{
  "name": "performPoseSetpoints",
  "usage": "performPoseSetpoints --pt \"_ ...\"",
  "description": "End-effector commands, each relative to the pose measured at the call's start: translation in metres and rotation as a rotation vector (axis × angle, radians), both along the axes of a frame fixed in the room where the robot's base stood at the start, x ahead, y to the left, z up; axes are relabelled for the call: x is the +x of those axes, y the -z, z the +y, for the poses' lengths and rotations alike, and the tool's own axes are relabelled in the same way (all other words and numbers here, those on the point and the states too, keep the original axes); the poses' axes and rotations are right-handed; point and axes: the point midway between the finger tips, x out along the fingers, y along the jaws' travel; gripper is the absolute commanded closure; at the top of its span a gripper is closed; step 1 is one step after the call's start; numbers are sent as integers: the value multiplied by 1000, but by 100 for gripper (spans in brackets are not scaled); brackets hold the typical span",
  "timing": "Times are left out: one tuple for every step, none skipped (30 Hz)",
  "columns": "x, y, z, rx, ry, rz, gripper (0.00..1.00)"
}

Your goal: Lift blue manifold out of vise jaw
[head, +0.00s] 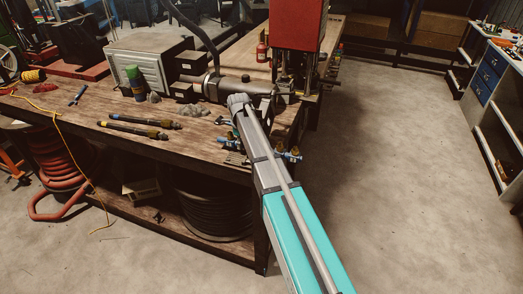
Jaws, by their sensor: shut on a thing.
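The blue manifold (290,154) shows in the head view at the near right corner of the workbench, as small blue fittings with brass-coloured parts on the right side of my arm. Its middle is hidden behind my arm. My arm reaches up from the bottom of the picture and bends at a grey joint above the bench corner. My gripper is shut on the manifold, but its fingers are mostly hidden behind the arm. The vise jaw is hidden too, so I cannot tell whether the manifold still sits in it.
A red press (299,25) stands close behind my arm's end. Two dark hoses (133,128) and a green-topped can (135,82) are on the workbench (75,122). The floor (400,170) on the right is clear.

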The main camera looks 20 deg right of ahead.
Motion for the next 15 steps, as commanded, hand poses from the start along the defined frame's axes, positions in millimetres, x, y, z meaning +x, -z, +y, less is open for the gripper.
performPoseSetpoints --pt "0 0 -1 -3 0 0 100" --pt "1 0 -1 -3 0 0 100" --pt "1 0 -1 -3 0 0 100" --pt "1 0 -1 -3 0 0 100" --pt "1 0 -1 -3 0 0 100" --pt "1 0 -1 -3 0 0 100" --pt "1 0 -1 -3 0 0 100" --pt "1 0 -1 -3 0 0 100" --pt "1 -1 -1 -3 0 0 100" --pt "1 -1 -1 -3 0 0 100" --pt "1 -2 -1 -3 0 -1 100" --pt "1 -2 -1 -3 0 -2 100" --pt "1 -3 -1 -3 0 -2 100" --pt "1 -4 -1 -3 0 -2 100" --pt "1 -6 -1 -2 0 -1 100"
